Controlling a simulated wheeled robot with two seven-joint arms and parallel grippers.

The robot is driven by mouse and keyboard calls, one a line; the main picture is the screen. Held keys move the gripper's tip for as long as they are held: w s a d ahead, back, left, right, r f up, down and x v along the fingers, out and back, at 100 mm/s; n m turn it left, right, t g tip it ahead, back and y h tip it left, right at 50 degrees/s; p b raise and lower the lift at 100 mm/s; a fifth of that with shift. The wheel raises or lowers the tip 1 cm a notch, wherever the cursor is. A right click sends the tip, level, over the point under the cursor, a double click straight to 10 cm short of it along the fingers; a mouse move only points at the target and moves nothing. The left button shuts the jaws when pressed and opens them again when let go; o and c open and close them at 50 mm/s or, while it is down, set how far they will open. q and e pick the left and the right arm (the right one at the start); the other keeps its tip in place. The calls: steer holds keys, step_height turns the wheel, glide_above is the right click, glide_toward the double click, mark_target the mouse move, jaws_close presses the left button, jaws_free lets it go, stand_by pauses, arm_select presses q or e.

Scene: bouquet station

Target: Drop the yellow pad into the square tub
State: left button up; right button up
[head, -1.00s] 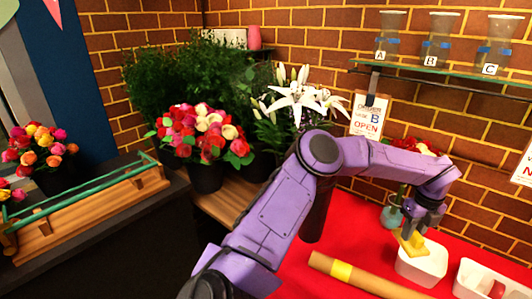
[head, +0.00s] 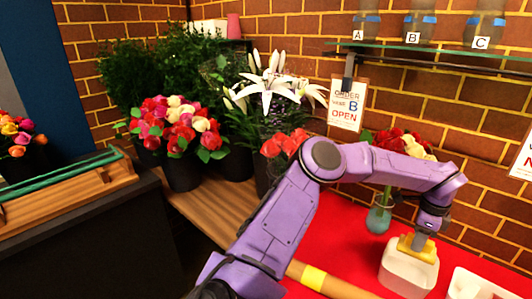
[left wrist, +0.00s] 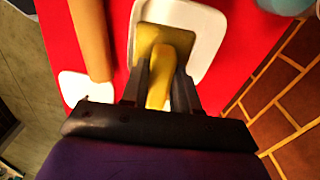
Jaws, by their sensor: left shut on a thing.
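The yellow pad (head: 424,252) is gripped by my left gripper (head: 424,234), right at the white square tub (head: 408,278). The pad seems to be at the height of the tub's opening; I cannot tell how far inside it is. In the left wrist view, the pad (left wrist: 165,38) lies between the fingers of my left gripper (left wrist: 160,82), with the tub's white rim (left wrist: 208,28) around its far part. The tub's floor is largely hidden by the pad. My right gripper is in neither view.
A brown paper roll with a yellow band (head: 313,278) lies left of the tub on the red cloth (head: 345,235). A white divided tray (head: 468,284) stands to its right. A round vase with flowers (head: 378,219) stands just behind. A glass shelf (head: 440,58) hangs above.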

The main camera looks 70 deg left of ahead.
arm_select(q)
steer(key=shift+w+f+b, duration=0.35)
steer(key=shift+w+f, duration=0.1)
steer(key=shift+f, duration=0.4)
steer(key=shift+w+f, duration=0.15)
steer(key=shift+f, duration=0.1)
step_height(320, 180, down, 5)
steer(key=b, duration=0.3)
steer(key=shift+f, duration=0.15)
steer(key=shift+s, duration=0.2)
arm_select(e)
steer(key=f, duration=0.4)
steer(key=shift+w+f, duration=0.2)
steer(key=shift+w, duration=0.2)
arm_select(q)
steer(key=o, duration=1.1)
steer(key=shift+r, duration=0.2)
step_height(320, 180, up, 10)
steer(key=shift+r+b, duration=0.2)
steer(key=shift+b, duration=0.4)
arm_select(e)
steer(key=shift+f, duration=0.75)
